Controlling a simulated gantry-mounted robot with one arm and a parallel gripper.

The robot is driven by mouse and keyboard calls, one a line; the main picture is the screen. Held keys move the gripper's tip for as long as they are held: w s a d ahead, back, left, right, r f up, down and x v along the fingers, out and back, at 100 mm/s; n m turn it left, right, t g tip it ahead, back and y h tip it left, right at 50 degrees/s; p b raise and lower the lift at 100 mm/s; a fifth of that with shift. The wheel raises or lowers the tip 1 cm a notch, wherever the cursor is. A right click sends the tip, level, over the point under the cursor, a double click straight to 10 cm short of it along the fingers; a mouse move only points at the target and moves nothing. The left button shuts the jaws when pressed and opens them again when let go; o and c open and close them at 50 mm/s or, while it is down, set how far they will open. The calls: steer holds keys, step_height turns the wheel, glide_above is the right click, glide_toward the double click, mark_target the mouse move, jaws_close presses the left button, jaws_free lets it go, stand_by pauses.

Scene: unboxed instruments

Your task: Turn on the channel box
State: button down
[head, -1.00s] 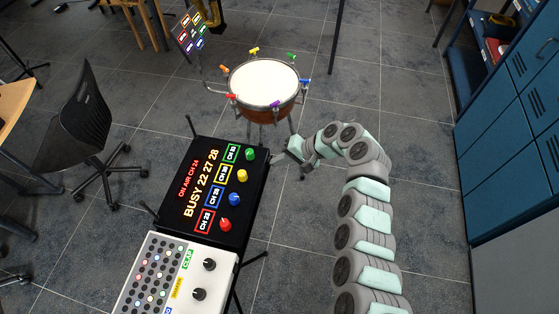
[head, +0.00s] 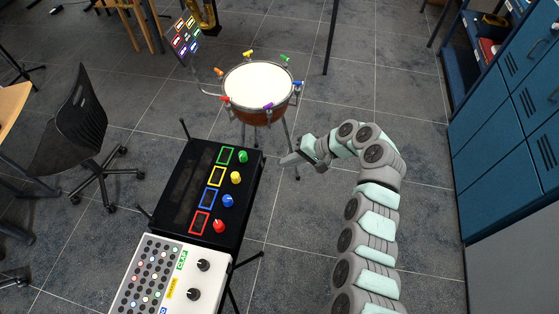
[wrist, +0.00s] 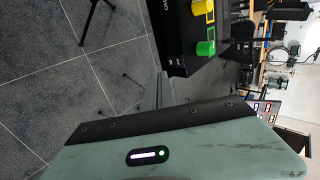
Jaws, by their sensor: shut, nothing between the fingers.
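The channel box (head: 178,212) is a black box in the middle of the head view. Its display is dark, with no lit text. Green, yellow, blue and red coloured frames run along it. Beside them stand a green knob (head: 243,157), a yellow knob (head: 236,178), a blue knob (head: 228,201) and a red knob (head: 219,226). My gripper (head: 291,159) is shut and empty, off the box's right side near the green knob, apart from it. In the wrist view a corner of the box (wrist: 172,35) shows at the top, with the green knob (wrist: 206,48) and the yellow knob (wrist: 203,7).
A white panel (head: 150,285) with dark knobs adjoins the box's near end. A kettledrum (head: 258,88) with coloured pegs stands beyond it. A black chair (head: 82,130) is at left and blue cabinets (head: 505,150) at right. The floor between box and cabinets is clear apart from my arm.

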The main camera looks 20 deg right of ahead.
steer(key=v, duration=0.7)
steer(key=shift+r, duration=0.5)
steer(key=shift+a+p, duration=0.1)
steer(key=shift+p, duration=0.25)
